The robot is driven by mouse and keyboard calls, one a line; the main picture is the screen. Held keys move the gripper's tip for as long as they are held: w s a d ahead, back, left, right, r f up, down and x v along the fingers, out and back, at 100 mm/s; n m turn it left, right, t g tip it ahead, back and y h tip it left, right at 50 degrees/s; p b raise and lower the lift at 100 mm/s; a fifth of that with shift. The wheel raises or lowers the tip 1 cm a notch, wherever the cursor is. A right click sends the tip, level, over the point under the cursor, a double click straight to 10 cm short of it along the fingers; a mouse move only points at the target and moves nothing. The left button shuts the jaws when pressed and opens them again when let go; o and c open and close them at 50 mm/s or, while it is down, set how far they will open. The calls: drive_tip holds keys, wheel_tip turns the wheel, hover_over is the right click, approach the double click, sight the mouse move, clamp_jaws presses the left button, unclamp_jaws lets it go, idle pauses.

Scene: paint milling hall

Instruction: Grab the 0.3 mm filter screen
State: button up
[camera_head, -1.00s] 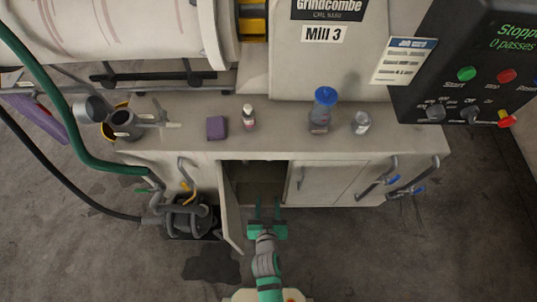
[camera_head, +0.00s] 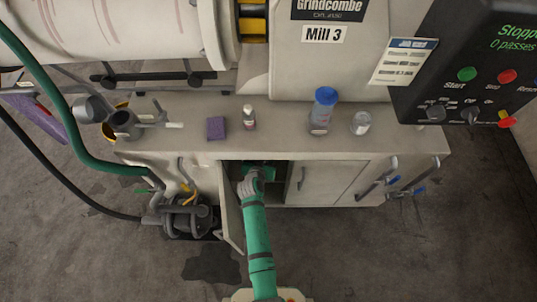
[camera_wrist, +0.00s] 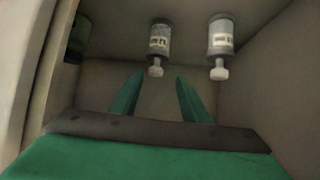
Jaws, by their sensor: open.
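My gripper (camera_head: 262,168) is inside the open cabinet under the worktop, mostly in shadow. In the wrist view its two green fingers (camera_wrist: 159,77) are spread apart with nothing held between them. Two grey cylinders with pale labels and white knobbed ends are ahead in the cabinet. One labelled cylinder (camera_wrist: 160,38) is nearly in line with the gap between the fingers, beyond the tips. The other labelled cylinder (camera_wrist: 221,38) is to the right. The label print is too small to read, so I cannot tell which is the 0.3 mm filter screen.
A dark green round thing (camera_wrist: 80,32) shows at the left in the cabinet. The open door (camera_head: 231,215) stands left of my arm. The worktop (camera_head: 275,137) holds a purple block (camera_head: 216,128), a small bottle (camera_head: 249,118), a blue-capped jar (camera_head: 322,112) and a can (camera_head: 361,123).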

drive_tip(key=x, duration=0.2)
drive_tip(key=d+x, duration=0.1)
drive_tip(key=x, duration=0.2)
drive_tip(key=shift+r, duration=0.25)
drive_tip(key=shift+x, duration=0.85)
drive_tip(key=shift+a, duration=0.1)
clamp_jaws()
